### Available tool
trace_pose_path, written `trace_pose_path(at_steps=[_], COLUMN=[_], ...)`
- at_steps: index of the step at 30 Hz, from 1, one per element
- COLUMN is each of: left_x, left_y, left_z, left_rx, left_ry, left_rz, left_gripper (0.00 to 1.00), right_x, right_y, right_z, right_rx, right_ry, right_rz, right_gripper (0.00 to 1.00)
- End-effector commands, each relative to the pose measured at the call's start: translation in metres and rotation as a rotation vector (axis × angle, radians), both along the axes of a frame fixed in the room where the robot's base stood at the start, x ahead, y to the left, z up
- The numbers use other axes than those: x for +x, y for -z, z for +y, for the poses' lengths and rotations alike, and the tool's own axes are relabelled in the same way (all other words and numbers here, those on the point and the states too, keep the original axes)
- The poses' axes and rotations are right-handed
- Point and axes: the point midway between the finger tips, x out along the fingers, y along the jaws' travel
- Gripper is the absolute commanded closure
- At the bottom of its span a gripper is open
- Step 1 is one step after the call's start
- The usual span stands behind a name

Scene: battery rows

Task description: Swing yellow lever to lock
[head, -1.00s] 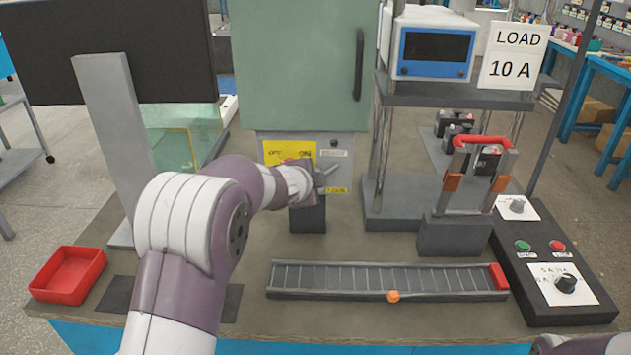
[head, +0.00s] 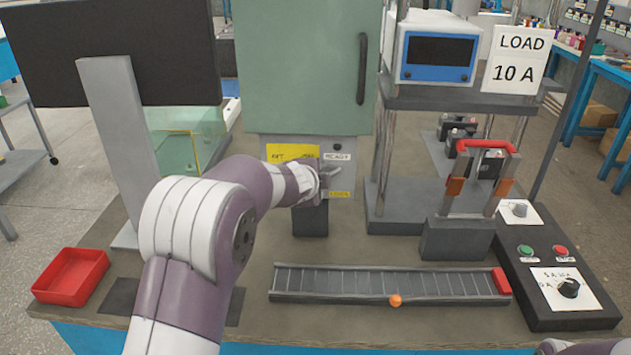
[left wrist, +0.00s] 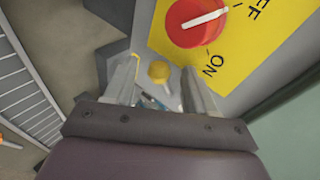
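The yellow lever's round knob (left wrist: 160,72) shows in the left wrist view, below a red rotary switch (left wrist: 195,20) on a yellow plate marked OFF and ON. My left gripper (left wrist: 160,85) is open, with one finger on each side of the knob. I see gaps between knob and fingers. In the head view my left gripper (head: 325,178) is at the grey panel under the green cabinet (head: 300,70), and it hides the lever there. The switch's white pointer slants across the red disc. Only a bit of my right arm shows at the bottom right; its gripper is out of view.
A grey slotted rail (head: 390,284) with a red end block lies on the bench front. A red tray (head: 70,277) is at the left. A stand with a red handle (head: 484,143) and a black control box (head: 560,310) are at the right. A dark screen stands at the left.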

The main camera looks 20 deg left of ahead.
Motion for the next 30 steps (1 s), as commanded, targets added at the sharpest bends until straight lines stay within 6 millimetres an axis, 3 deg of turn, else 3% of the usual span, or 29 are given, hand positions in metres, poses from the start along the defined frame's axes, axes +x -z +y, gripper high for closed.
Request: trace_pose_path(at_steps=[11,22,30], left_x=[-0.008,-0.085,-0.108], left_y=[-0.006,-0.057,-0.066], left_z=[-0.001,-0.005,-0.007], left_rx=[0.0,-0.001,-0.001], left_ry=[0.001,-0.001,0.0], left_rz=[-0.001,-0.002,0.001], left_gripper=[0.46,0.46,0.46], right_x=[0.0,0.0,0.0], right_y=[-0.002,-0.024,-0.029], right_z=[0.0,0.0,0.0], right_rx=[0.0,0.0,0.0], right_ry=[0.0,0.0,0.0], right_rz=[0.0,0.0,0.0], right_gripper=[0.57,0.57,0.57])
